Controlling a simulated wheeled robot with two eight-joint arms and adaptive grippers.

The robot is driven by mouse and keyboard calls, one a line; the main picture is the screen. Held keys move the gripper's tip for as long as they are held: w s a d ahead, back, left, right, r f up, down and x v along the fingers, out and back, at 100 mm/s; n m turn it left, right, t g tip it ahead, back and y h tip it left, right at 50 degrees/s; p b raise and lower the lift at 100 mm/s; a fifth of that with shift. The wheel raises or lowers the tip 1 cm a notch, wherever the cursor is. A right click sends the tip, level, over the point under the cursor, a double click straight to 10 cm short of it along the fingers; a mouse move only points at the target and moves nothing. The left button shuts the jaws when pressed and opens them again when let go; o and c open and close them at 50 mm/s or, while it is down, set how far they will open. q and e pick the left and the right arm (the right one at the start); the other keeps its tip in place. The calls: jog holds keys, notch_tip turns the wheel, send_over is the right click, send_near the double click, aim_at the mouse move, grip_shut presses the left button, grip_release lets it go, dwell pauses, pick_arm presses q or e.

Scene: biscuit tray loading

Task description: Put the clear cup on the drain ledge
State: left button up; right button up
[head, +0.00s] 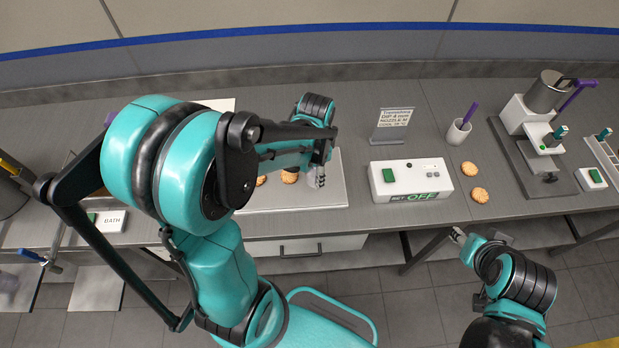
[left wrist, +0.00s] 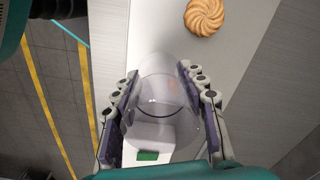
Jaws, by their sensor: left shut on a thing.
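The clear cup (left wrist: 160,110) is between the two fingers of my left gripper (left wrist: 160,92), which is shut on it. In the head view my left gripper (head: 318,178) is over the right part of the pale tray (head: 325,198), mostly covered by its own arm; the cup is barely distinguishable there. I cannot tell whether the cup touches the tray. My right gripper (head: 460,236) is low in front of the counter, apart from everything; its fingers are too small to read. I cannot pick out the drain ledge for certain; my left arm hides much of the left counter.
Biscuits (head: 290,177) lie on the tray. A white box marked SET OFF (head: 411,180), a sign stand (head: 392,125), a small pot (head: 459,132) and loose biscuits (head: 479,195) stand to the right. A dispenser (head: 530,125) is farther right. A BATH label box (head: 107,221) sits left.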

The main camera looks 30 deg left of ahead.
aim_at(310, 179)
pick_arm(q)
jog(key=shift+w+a+f, duration=0.3)
jog(key=shift+a+f, duration=0.1)
jog(key=shift+a, duration=0.15)
jog(key=shift+w+a+f, duration=0.25)
jog(key=shift+a+f, duration=0.15)
jog(key=shift+a, duration=0.1)
notch_tip(310, 179, down, 3)
jog(key=shift+f+b, duration=0.2)
jog(key=shift+b, duration=0.5)
jog(key=shift+f, duration=0.25)
jog(key=shift+f, duration=0.1)
jog(key=o, duration=1.1)
jog(key=shift+o, duration=0.2)
